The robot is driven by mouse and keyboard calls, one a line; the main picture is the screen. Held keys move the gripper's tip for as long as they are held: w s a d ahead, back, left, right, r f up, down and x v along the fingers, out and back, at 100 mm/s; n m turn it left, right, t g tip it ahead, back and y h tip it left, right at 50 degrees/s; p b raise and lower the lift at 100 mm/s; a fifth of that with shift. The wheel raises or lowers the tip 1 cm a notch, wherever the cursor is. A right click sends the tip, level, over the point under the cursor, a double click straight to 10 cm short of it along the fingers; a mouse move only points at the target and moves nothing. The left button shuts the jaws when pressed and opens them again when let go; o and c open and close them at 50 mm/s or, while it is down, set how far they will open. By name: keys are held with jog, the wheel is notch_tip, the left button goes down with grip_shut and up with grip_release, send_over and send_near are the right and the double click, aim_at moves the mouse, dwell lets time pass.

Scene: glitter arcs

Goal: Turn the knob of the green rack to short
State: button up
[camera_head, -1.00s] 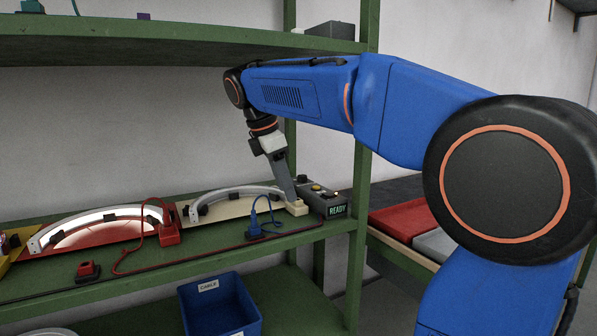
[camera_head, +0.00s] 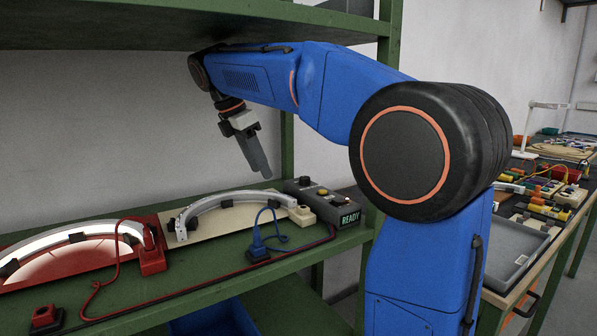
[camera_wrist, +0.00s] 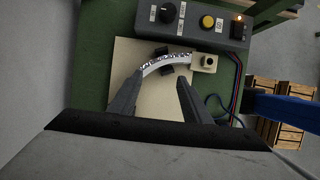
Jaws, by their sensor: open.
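The green rack (camera_head: 180,288) carries a grey control box (camera_head: 343,210) at the right end of its middle shelf. The box has a READY display, a dark knob (camera_head: 305,181) and a yellow button. In the wrist view the knob (camera_wrist: 167,13) is a round black dial with a pale mark, at the top edge; its setting labels are too small to read. My gripper (camera_head: 264,170) is open and empty, hanging above the arc board, left of the box. In the wrist view my gripper (camera_wrist: 159,76) has its fingers apart over the arc, below the knob in the picture.
A white arc (camera_head: 225,200) on a cream board (camera_head: 232,230) ends at a cream block (camera_head: 302,217) beside the box. A red arc unit (camera_head: 60,262) lies left. The upper shelf (camera_head: 200,22) hangs close above my arm.

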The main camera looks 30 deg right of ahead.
send_over(305, 177)
jog(key=a, duration=0.2)
jog(key=shift+a+f, duration=0.1)
jog(key=shift+a, duration=0.05)
jog(key=x, duration=0.3)
jog(key=shift+s+f, duration=0.1)
jog(key=shift+f, duration=0.7)
jog(key=shift+c, duration=0.6)
jog(key=c, duration=0.9)
